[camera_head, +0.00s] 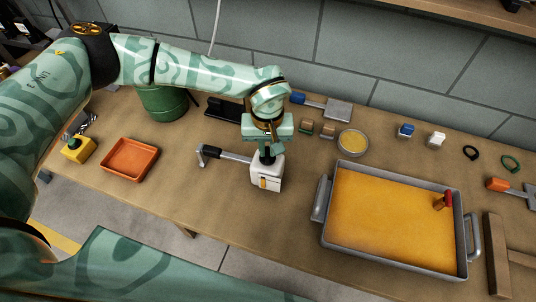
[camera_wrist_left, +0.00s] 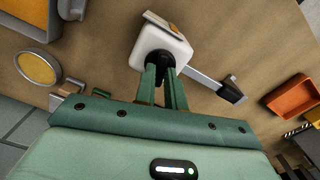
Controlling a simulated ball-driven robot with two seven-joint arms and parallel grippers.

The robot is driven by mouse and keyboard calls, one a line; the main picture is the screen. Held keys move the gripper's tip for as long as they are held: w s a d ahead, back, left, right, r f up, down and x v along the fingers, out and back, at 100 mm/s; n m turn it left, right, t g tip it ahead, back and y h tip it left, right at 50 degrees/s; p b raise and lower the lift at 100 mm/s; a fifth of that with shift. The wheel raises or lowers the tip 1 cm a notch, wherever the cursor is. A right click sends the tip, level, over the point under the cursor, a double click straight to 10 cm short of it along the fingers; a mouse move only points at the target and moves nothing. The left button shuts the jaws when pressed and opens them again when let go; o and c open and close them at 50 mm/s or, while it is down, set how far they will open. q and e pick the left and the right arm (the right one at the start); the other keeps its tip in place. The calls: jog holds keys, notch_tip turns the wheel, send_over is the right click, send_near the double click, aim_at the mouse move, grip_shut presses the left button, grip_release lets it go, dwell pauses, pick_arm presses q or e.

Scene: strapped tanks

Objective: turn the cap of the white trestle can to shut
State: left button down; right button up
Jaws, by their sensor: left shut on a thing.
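The white can (camera_head: 267,173), with an orange mark on its front, stands upright on the wooden bench. In the left wrist view the can (camera_wrist_left: 178,48) shows from above with its black cap (camera_wrist_left: 158,58). My left gripper (camera_head: 267,151) comes down from above and is shut on the cap, which its fingers partly hide. In the left wrist view the two green fingers (camera_wrist_left: 164,82) sit on either side of the cap. I cannot tell how far the cap is turned. My right gripper is in no view.
A grey bar clamp (camera_head: 226,154) lies against the can's left side. A grey tray (camera_head: 318,198) with a yellow-orange filling stands right. An orange tray (camera_head: 130,159) and a yellow block (camera_head: 78,148) lie left. A green drum (camera_head: 163,103) stands behind. The bench front of the can is clear.

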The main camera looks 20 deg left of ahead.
aim_at(267, 153)
pick_arm(q)
jog(key=shift+m, duration=1.4)
jog(key=c, duration=1.4)
grip_release()
jog(key=shift+m, duration=0.3)
jog(key=shift+o, duration=0.2)
jog(key=shift+r, duration=0.1)
notch_tip(267, 153, up, 8)
jog(key=p, duration=0.6)
